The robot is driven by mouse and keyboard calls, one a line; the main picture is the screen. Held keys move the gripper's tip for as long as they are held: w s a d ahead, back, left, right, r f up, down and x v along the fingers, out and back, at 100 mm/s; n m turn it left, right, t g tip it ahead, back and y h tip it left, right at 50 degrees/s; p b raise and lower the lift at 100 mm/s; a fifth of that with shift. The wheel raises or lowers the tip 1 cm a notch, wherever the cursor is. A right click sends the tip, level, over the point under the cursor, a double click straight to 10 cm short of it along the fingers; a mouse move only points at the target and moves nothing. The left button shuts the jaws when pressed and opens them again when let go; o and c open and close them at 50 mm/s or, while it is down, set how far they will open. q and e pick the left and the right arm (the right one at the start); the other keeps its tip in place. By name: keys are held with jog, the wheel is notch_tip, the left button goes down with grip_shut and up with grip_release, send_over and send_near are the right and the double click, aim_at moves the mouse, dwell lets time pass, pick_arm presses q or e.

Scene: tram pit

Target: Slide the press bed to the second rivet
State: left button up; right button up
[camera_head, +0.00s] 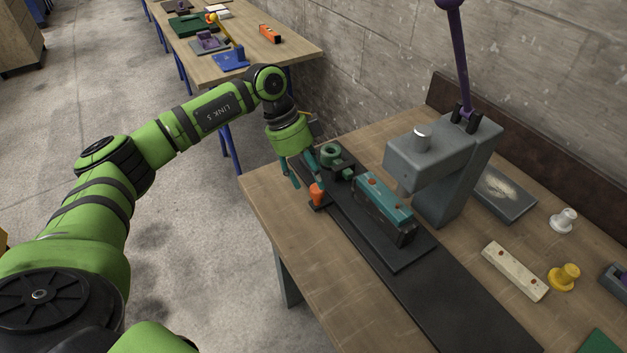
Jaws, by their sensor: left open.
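The press bed (413,262) is a dark plate lying on a long black track on the near workbench. It carries a teal bar (383,194) with orange rivet spots, seated in a dark holder. An orange knob (317,192) stands at the bed's left edge. The grey press (440,160) stands behind the bed, its silver-capped head over the bar's right side. A purple lever (459,60) rises from it. My left gripper (306,180) is open, pointing down just above and left of the orange knob; whether it touches the knob is unclear. My right gripper is out of view.
A dark green round fitting (331,155) sits near my left gripper. The black track (465,313) is bare toward the lower right. A cream strip (515,270), yellow spool (564,277) and white spool (564,220) lie right of it. Another table (285,55) stands behind.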

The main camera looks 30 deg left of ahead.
pick_arm(q)
jog(key=v, duration=0.9)
jog(key=shift+r, duration=0.2)
jog(key=shift+a, duration=0.1)
